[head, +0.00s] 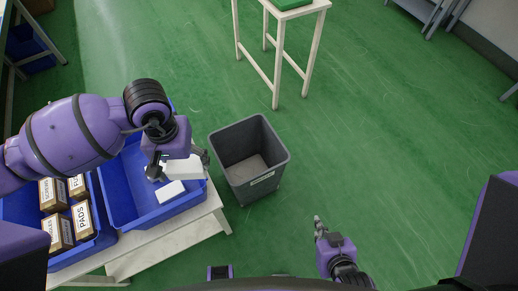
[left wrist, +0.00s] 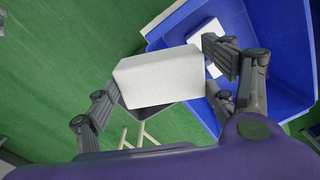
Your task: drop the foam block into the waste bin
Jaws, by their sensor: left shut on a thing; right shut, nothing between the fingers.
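My left gripper (head: 178,163) is shut on a white foam block (head: 186,168), held above the right part of a blue crate (head: 128,190). In the left wrist view the foam block (left wrist: 160,77) sits between the two fingers of the left gripper (left wrist: 160,75). The grey waste bin (head: 248,157) stands on the floor just right of the crate, upright with an open top, and looks empty inside. My right gripper (head: 320,228) is shut and empty, low and to the right of the bin.
Another white block (head: 171,191) lies in the blue crate and shows in the left wrist view (left wrist: 210,42). A second blue crate with labelled boxes (head: 82,219) stands to its left on a white table (head: 165,240). A white stand (head: 275,60) is behind the bin. Green floor right is clear.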

